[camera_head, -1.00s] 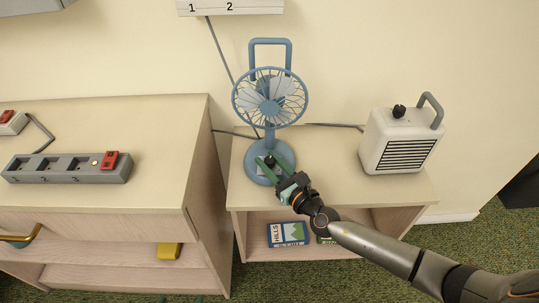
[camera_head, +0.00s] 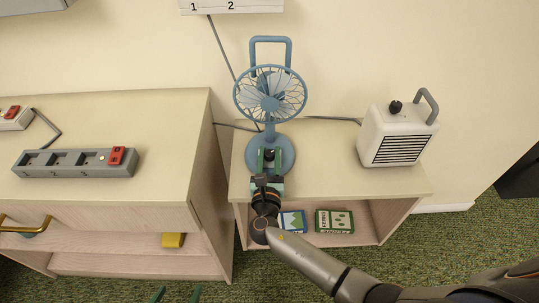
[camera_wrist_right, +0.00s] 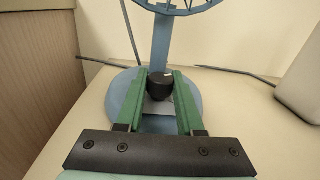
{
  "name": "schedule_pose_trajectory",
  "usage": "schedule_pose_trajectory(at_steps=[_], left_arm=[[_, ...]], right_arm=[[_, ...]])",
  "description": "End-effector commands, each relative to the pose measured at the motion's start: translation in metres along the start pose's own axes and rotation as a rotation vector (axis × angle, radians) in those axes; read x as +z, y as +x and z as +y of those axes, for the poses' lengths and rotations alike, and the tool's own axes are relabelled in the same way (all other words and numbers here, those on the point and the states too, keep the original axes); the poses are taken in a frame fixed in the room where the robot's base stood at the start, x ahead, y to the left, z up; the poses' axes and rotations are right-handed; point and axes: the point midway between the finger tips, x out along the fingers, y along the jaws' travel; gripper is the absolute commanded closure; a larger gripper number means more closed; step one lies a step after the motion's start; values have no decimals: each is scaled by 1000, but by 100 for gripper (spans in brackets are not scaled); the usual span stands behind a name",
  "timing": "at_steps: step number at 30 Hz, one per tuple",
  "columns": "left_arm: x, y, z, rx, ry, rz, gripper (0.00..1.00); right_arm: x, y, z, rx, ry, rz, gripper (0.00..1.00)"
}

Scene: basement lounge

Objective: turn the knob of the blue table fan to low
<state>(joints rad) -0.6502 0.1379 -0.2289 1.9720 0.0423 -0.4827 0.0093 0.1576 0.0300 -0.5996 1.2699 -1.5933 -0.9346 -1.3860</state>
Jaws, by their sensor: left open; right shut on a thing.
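The blue table fan (camera_head: 270,103) stands upright on the lower cabinet, with its round blue base (camera_head: 286,158) near the front edge. Its black knob (camera_wrist_right: 160,88) sits on the base, with a small pale mark on its top. My right gripper (camera_head: 269,155) comes from the front and is shut on the knob, one green finger on each side; the right wrist view shows this grip (camera_wrist_right: 160,82). The knob's setting marks are hidden or too small to read. My left gripper (camera_head: 177,293) is open and empty at the bottom edge; only its green fingertips show.
A white heater (camera_head: 397,134) stands right of the fan. A grey power strip (camera_head: 72,163) with a red switch lies on the higher cabinet at left. Boxes (camera_head: 334,221) lie on the shelf below the fan. Cords run along the wall.

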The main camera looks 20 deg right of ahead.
Motion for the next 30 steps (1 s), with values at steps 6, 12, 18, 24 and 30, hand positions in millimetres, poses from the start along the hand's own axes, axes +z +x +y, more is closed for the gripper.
schedule_pose_trajectory(at_steps=[6, 12, 18, 24, 30], left_arm=[[-5, 1, 4, 9, 2, 11, 0], [-5, 1, 4, 9, 2, 9, 0], [-5, 1, 3, 8, 2, 9, 0], [-5, 1, 2, 4, 2, 8, 0], [-5, 1, 1, 3, 2, 8, 0]], right_arm=[[0, 1, 0, -30, -3, 0, 100], [0, 1, 0, -33, -3, -1, 100], [1, 1, 0, -32, -2, -1, 60], [1, 1, 0, -32, -1, -1, 38], [0, 1, 0, -31, -1, 0, 33]])
